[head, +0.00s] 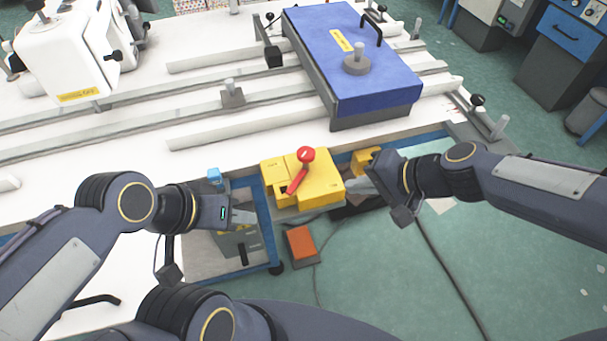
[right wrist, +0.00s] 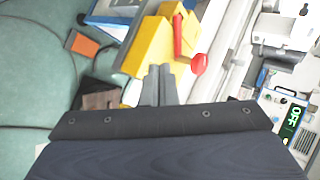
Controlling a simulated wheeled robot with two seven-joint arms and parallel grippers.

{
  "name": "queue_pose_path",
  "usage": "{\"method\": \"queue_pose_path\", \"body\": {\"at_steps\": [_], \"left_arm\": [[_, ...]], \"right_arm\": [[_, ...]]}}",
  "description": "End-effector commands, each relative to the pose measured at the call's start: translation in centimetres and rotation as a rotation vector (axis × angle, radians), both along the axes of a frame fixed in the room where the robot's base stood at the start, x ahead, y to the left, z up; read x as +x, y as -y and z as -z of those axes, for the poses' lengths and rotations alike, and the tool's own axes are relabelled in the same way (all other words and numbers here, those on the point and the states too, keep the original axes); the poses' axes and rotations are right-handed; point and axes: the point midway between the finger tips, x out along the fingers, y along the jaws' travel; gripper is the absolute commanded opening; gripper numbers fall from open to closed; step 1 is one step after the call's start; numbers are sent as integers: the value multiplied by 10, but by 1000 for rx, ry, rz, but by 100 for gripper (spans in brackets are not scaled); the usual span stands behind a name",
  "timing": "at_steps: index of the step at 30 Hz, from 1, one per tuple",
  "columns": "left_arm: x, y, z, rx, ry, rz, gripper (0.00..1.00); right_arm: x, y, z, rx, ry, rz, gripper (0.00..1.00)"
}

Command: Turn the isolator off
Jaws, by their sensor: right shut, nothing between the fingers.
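The isolator is a yellow box (head: 322,186) with a red rotary handle (head: 299,170) on its top face, mounted at the table's front edge. The handle lies diagonally, its round red end toward the back. My right gripper (head: 352,180) is just right of the box, shut and empty. In the right wrist view its fingers (right wrist: 159,85) point at the yellow box (right wrist: 155,45), close to it, with the red handle (right wrist: 181,35) beyond the fingertips; contact cannot be told. My left gripper (head: 252,216) is left of the box, apart from the handle; its finger gap is unclear.
A blue-topped press plate (head: 350,60) and a white sewing machine (head: 70,50) stand on the railed white table (head: 150,140). An orange pedal (head: 301,242) lies on the green floor below the box.

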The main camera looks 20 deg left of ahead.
Motion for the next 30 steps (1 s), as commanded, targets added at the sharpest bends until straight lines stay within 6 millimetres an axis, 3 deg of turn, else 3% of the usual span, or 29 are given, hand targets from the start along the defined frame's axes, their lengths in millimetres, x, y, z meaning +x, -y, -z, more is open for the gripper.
{"method": "queue_pose_path", "body": {"at_steps": [12,19,30], "left_arm": [[0,0,14,0,0,0,36],[0,0,1,0,0,0,36],[0,0,1,0,0,0,36]], "right_arm": [[11,-63,62,-2,-5,-3,0],[18,-92,56,-2,0,-3,0],[19,-99,57,-1,0,-1,0]]}}
